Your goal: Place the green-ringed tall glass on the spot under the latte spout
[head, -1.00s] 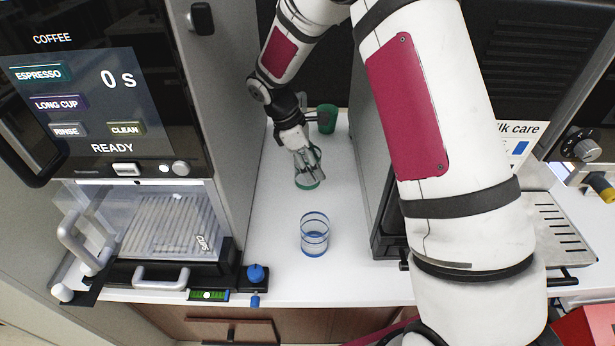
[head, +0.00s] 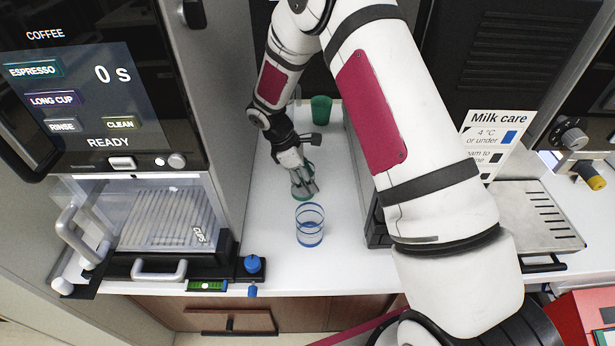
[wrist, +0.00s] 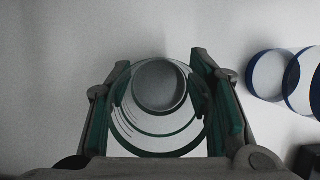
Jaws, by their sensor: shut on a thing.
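The green-ringed tall glass (head: 301,196) is between the fingers of my gripper (head: 304,184), on the white counter strip between the two machines. In the wrist view my gripper (wrist: 160,110) is shut on the glass (wrist: 155,128), one finger on each side, and I look along the glass past its green rings. I cannot tell whether its base touches the counter. A blue-ringed glass (head: 310,226) stands just in front of it and shows at the right of the wrist view (wrist: 268,76). I cannot make out a latte spout or the spot under it.
A green cup (head: 321,110) stands farther back on the counter (head: 275,235). The coffee machine (head: 100,110) walls the left side, with a blue knob (head: 253,264) near the front edge. A dark machine with a milk care sign (head: 492,135) is on the right, partly behind my arm.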

